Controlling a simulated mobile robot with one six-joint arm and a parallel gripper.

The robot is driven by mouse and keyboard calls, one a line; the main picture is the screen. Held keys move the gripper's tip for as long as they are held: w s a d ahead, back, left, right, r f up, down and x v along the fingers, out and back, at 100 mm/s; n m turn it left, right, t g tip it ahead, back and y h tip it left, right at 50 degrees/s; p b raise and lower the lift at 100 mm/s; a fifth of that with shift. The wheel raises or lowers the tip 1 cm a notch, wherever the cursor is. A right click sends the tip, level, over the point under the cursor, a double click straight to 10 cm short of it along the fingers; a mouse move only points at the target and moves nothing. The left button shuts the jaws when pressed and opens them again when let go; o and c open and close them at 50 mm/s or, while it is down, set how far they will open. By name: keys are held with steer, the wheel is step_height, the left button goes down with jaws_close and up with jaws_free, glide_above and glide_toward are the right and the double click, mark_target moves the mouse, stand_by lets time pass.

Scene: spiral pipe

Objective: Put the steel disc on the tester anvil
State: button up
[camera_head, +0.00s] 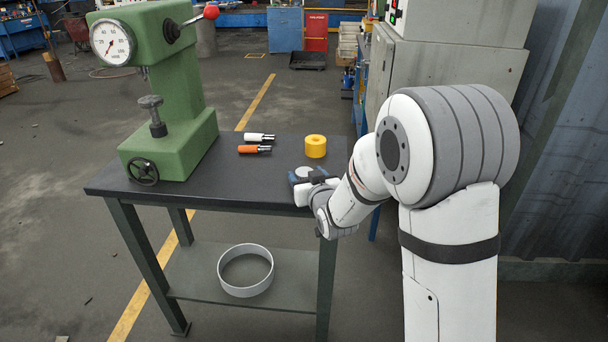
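The green tester (174,88) stands at the left of the dark table, with a round dial at its upper left and a red-knobbed lever. Its anvil (151,102) is a small dark round plate on a post under the head, and its top looks bare. A small light-grey disc, which looks like the steel disc (303,171), is at the table's right front edge. My gripper (305,177) is right at it, with dark, blue-tinted fingers around or beside it. The view is too small to show whether the fingers touch it.
A yellow ring-shaped roll (315,146) stands just behind my gripper. A white-handled tool (259,137) and an orange-handled tool (255,149) lie at the table's middle back. The table top (225,180) is clear in front of them. A grey ring (246,270) lies on the lower shelf.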

steer(key=c, duration=1.1)
